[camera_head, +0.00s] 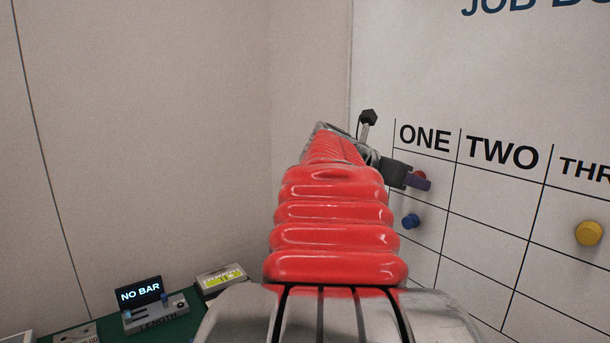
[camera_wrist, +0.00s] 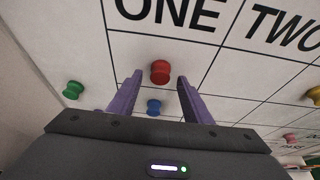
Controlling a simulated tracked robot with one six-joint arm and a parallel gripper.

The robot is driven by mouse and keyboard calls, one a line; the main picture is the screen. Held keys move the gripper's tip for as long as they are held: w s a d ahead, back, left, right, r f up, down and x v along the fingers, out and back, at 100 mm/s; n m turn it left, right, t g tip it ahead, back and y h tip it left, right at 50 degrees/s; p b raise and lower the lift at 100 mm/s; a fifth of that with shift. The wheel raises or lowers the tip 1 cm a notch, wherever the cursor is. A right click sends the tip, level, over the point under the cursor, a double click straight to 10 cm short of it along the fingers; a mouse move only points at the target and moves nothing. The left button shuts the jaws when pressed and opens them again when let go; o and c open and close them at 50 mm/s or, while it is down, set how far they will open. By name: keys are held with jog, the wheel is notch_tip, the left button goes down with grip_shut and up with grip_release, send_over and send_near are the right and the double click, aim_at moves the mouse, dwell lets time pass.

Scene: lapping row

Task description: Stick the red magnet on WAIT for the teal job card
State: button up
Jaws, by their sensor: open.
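A red magnet (camera_wrist: 160,72) sticks on the white job board (camera_wrist: 240,90), in the first row under the heading ONE. It partly shows in the head view (camera_head: 420,175), behind my gripper. In the wrist view my gripper (camera_wrist: 160,80) is open, its purple fingers on either side of the red magnet with gaps between. My gripper also shows in the head view (camera_head: 420,183), close to the board. No WAIT cell and no teal job card can be seen in either view.
A blue magnet (camera_wrist: 153,106) sits below the red one. A green magnet (camera_wrist: 72,90) is at left. A yellow magnet (camera_head: 589,233) is under THREE. A green bench (camera_head: 88,330) at lower left holds a NO BAR display (camera_head: 140,292) and other devices.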

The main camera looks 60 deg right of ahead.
jog(key=v, duration=1.4)
jog(key=shift+f, duration=0.15)
jog(key=w+a+f+m+t+y, duration=0.3)
jog(key=w+a+f+m+y, duration=0.15)
jog(key=w+a+f, duration=0.5)
jog(key=w+a+f+m+t+y, duration=0.4)
jog(key=a+f, duration=0.3)
jog(key=f, duration=0.5)
jog(key=a+f+m+t+y, duration=0.1)
jog(key=a+f, duration=0.2)
jog(key=a, duration=0.6)
jog(key=a+f+m+t+y, duration=0.1)
jog(key=a+f+m, duration=0.1)
jog(key=a, duration=0.8)
jog(key=a+f+m+t+y, duration=0.1)
jog(key=a+f+y, duration=0.1)
jog(key=a, duration=0.7)
jog(key=shift+w+a+f+m+t, duration=0.25)
jog(key=shift+f+m+t, duration=0.15)
jog(key=shift+f, duration=0.5)
